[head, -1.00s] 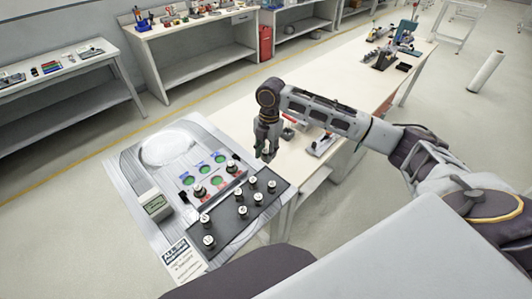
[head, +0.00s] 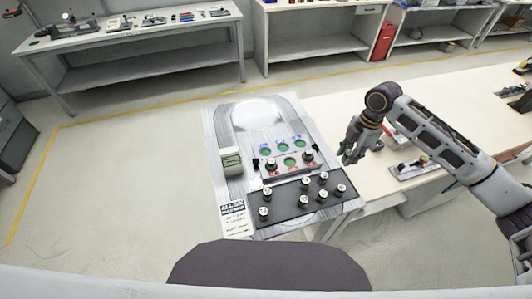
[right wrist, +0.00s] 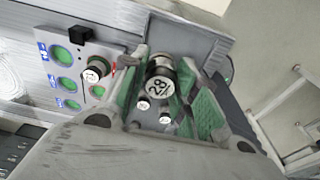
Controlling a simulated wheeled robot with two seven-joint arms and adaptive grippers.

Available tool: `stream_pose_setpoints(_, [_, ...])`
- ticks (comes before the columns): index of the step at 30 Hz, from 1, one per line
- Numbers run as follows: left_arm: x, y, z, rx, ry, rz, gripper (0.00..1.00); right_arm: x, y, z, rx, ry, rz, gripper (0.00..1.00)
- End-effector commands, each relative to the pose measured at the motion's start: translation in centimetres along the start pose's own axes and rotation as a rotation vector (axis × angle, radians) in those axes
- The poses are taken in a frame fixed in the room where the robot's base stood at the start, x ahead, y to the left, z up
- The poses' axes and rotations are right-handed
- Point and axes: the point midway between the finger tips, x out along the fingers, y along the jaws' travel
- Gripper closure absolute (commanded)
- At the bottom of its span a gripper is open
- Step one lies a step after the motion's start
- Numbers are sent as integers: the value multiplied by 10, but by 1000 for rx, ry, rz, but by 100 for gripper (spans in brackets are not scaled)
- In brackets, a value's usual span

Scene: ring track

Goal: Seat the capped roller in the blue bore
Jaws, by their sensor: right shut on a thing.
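My right gripper (head: 352,150) hangs just right of the grey panel (head: 222,130) in the head view. In the right wrist view its green-padded fingers (right wrist: 165,95) are shut on a dark roller (right wrist: 158,68) with a white cap marked 28. In the head view the panel has a row of green bores with blue labels (head: 283,148), all looking empty. In the wrist view the blue-labelled bores (right wrist: 63,55) lie left of the gripper. A red-labelled row holds two capped rollers (head: 271,165) with an empty bore (head: 290,161) between them. My left gripper is out of view.
A dark tray (head: 285,204) at the panel's near side holds several capped rollers (head: 305,181). A small display box (head: 231,161) stands at the panel's left. A long bench (head: 330,110) with tools is on the right. Open floor lies left.

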Motion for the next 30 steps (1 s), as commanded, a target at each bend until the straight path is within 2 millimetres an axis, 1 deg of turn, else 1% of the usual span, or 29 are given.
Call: stream_pose_setpoints(30, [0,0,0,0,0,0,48,-1,2,4,587,0,73,100])
